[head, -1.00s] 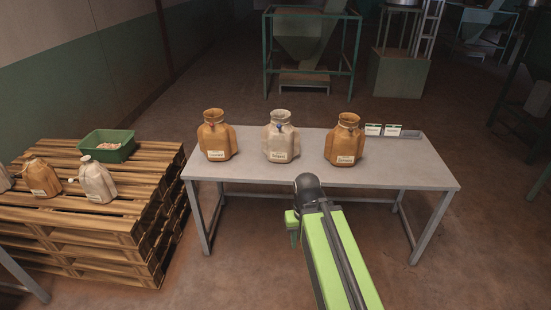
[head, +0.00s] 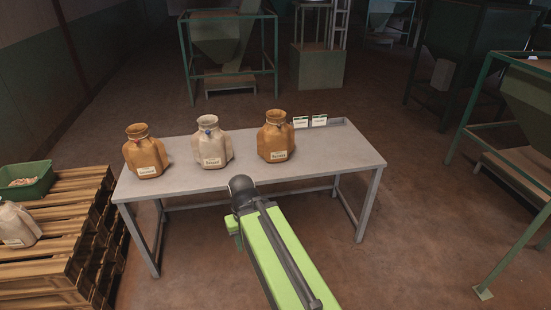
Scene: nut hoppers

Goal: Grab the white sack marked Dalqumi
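A white sack (head: 212,146) with a small label stands upright in the middle of a row on the grey table (head: 320,162). A brown sack (head: 145,154) stands to its left and another brown sack (head: 277,140) to its right. The label print is too small to read, so I cannot tell which sack is marked Dalqumi. My green arm reaches up from the bottom to the table's front edge. My gripper (head: 236,232) hangs below the arm's dark end, apart from the sacks; its fingers cannot be made out.
Stacked wooden pallets (head: 75,228) at the left hold a green bin (head: 27,183). Small label cards (head: 310,121) stand in a tray at the table's back right. Green-framed hoppers stand behind and at the right. The table's right half is mostly clear.

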